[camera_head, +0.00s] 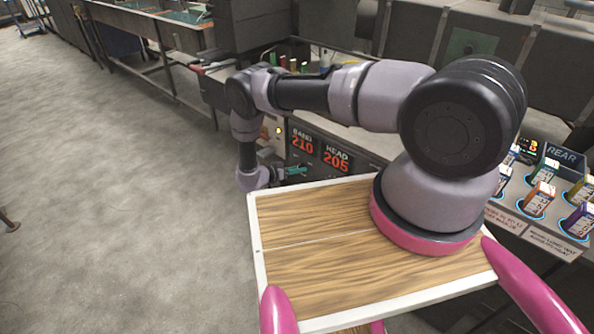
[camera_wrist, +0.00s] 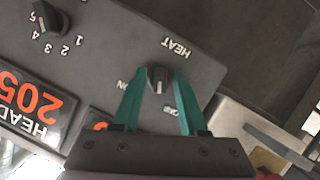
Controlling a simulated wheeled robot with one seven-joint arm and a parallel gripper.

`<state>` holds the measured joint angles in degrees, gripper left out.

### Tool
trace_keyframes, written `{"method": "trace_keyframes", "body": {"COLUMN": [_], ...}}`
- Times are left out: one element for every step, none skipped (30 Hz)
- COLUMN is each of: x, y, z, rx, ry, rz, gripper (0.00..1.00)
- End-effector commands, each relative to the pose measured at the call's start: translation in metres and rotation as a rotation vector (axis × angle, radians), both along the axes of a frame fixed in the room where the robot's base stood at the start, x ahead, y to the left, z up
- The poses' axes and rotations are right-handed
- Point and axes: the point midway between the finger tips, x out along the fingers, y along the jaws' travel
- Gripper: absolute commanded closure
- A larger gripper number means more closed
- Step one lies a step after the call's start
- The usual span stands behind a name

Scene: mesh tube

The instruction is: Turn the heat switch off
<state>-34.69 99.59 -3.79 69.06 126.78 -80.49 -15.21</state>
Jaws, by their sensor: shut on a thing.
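The heat switch (camera_wrist: 158,78) is a small black knob on a dark grey panel. In the wrist view the labels HEAT, ON and OFF surround it upside down, with ON to its left and OFF at its lower right. A pale mark on the knob faces down in the picture; its exact setting is hard to tell. My gripper (camera_wrist: 161,73) has its teal fingers on either side of the knob and is shut on it. In the head view my gripper (camera_head: 294,171) is at the panel's lower left, and the switch is not discernible.
A red HEAD 205 display (camera_wrist: 30,103) and another black dial (camera_wrist: 47,17) with numbers lie left of the switch. In the head view, the panel also has a BAND 210 display (camera_head: 302,143). Open floor lies left.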

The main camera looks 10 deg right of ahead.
Motion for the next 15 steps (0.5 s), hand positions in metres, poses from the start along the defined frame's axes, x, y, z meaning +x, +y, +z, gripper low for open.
{"method": "trace_keyframes", "body": {"x": [0.0003,0.0003,0.0002,0.0000,0.0002,0.0005,0.0005,0.0008,0.0007,0.0004,0.0005,0.0006,0.0008,0.0009,0.0012], "y": [0.0006,0.0005,0.0006,0.0008,0.0010,0.0011,0.0011,0.0013,0.0013,0.0011,0.0012,0.0013,0.0013,0.0013,0.0016], "z": [-0.0008,-0.0011,-0.0012,-0.0016,-0.0016,-0.0013,-0.0013,-0.0013,-0.0015,-0.0017,-0.0017,-0.0018,-0.0015,-0.0015,-0.0014], "rx": [-0.022,-0.036,-0.055,-0.070,-0.083,-0.100,-0.112,-0.124,-0.138,-0.148,-0.157,-0.168,-0.177,-0.185,-0.193], "ry": [0.033,0.053,0.081,0.099,0.118,0.140,0.158,0.172,0.192,0.207,0.219,0.235,0.246,0.255,0.266], "rz": [-0.002,-0.001,-0.002,-0.001,-0.001,0.000,-0.001,0.000,0.000,0.000,-0.001,0.000,0.001,0.001,0.001], "gripper": [1.00,1.00,1.00,1.00,1.00,1.00,1.00,1.00,1.00,1.00,1.00,1.00,1.00,1.00,1.00]}}
